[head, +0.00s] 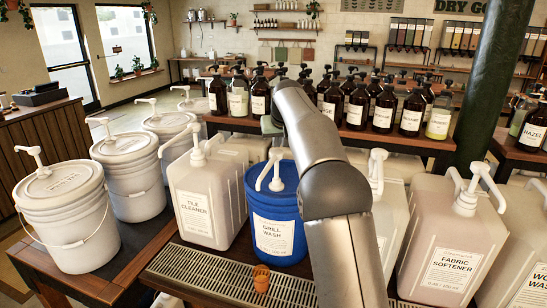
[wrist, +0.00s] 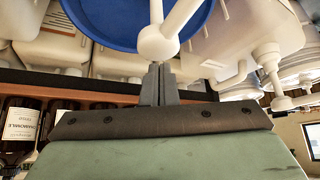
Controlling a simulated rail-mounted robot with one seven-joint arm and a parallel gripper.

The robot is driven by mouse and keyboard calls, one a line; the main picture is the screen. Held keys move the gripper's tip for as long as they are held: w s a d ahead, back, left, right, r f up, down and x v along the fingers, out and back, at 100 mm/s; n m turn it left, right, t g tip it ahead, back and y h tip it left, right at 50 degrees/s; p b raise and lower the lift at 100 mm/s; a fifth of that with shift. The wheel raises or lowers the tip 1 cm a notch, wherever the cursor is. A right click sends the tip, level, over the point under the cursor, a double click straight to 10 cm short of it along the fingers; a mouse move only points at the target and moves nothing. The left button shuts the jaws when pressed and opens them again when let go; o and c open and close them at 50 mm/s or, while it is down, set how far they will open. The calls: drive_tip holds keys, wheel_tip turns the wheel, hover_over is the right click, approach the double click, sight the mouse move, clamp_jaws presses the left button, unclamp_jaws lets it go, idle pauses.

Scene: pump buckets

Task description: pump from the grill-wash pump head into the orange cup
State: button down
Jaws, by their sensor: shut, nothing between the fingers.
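The blue grill-wash bucket (head: 281,240) stands upright behind the drip tray, and its white label faces me. Its white pump head (head: 276,166) rises from the lid, with the spout pointing toward the front. The orange cup (head: 261,280) stands on the drip tray in front of the bucket, below the spout side. In the wrist view, my gripper (wrist: 159,83) is shut and empty, its fingertips right at the white pump head (wrist: 158,45); I cannot tell whether they touch. The blue lid (wrist: 105,25) shows behind it. In the head view my fingertips are not clearly visible.
The tile-cleaner jug (head: 208,195) stands close left of the blue bucket. The fabric-softener jug (head: 447,235) stands to the right. White buckets (head: 70,220) with pumps are at the left. Brown bottles (head: 384,108) crowd the table behind. The metal drip tray (head: 190,267) runs along the front.

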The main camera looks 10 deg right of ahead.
drive_tip(key=shift+r, duration=0.1)
wheel_tip(320, 180, up, 5)
drive_tip(key=p, duration=0.3)
drive_tip(key=shift+p, duration=0.4)
drive_tip(key=s+f+g+b, duration=0.1)
drive_tip(key=s+f, duration=0.6)
drive_tip(key=s, duration=1)
drive_tip(key=s+f+g+b, duration=0.2)
drive_tip(key=s+f, duration=0.5)
drive_tip(key=s, duration=1)
drive_tip(key=s+f+g+b, duration=0.1)
drive_tip(key=s+f, duration=0.7)
drive_tip(key=s, duration=0.9)
drive_tip(key=shift+s+m+g+b, duration=0.3)
drive_tip(key=shift+m+g, duration=0.1)
drive_tip(key=shift+g, duration=0.5)
